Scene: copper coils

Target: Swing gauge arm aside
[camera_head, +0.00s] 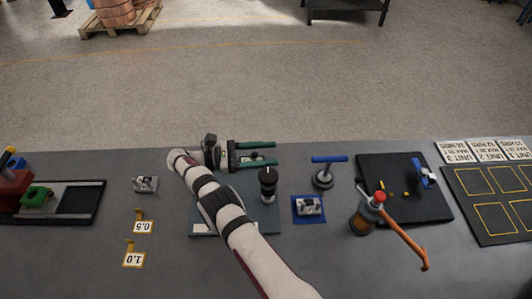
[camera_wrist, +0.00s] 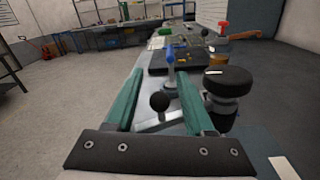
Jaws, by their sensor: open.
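My gripper (camera_head: 275,153) is over the back part of a grey-blue base plate (camera_head: 262,216), its two green fingers apart and pointing right. In the wrist view the fingers (camera_wrist: 160,71) are open, with a small black ball knob (camera_wrist: 159,101) on a pale flat piece between them, apparently not gripped. This knob may belong to the gauge arm. A post with a large black round knob (camera_head: 267,173) stands on the plate just in front of the fingers; it also shows right of the right finger in the wrist view (camera_wrist: 228,82). My arm hides much of the plate.
A blue T-handled stand (camera_head: 329,159) and a metal block on a blue mat (camera_head: 308,222) lie to the right. Yellow tags (camera_head: 144,227) lie left. Bare bench shows at the front left.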

